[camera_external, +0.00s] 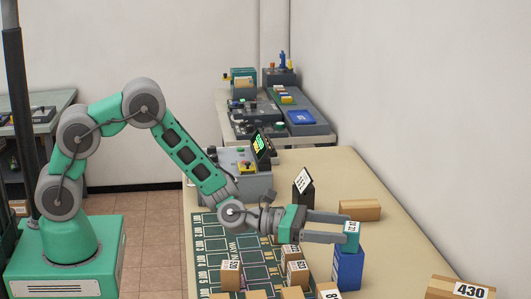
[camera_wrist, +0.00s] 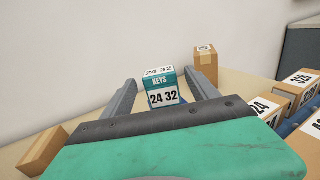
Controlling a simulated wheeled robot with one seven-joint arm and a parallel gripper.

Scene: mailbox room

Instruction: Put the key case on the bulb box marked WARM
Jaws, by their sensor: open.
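The key case (camera_wrist: 161,84), teal with white labels reading "KEYS" and "24 32", is upright between my fingers in the wrist view. In the external view the key case (camera_external: 352,239) appears to rest on top of a blue box (camera_external: 348,269). My gripper (camera_external: 343,228) is open, reaching level from the left with its fingers on either side of the case. The wrist view shows both fingers (camera_wrist: 161,80) with gaps beside the case. A bit of blue shows below the case. I cannot read WARM on any box.
Several numbered cartons (camera_external: 298,272) stand on the dark green marked mat (camera_external: 208,250). A brown carton (camera_external: 360,210) lies behind the blue box, near a black stand with a white card (camera_external: 303,184). The wall borders the table's right side.

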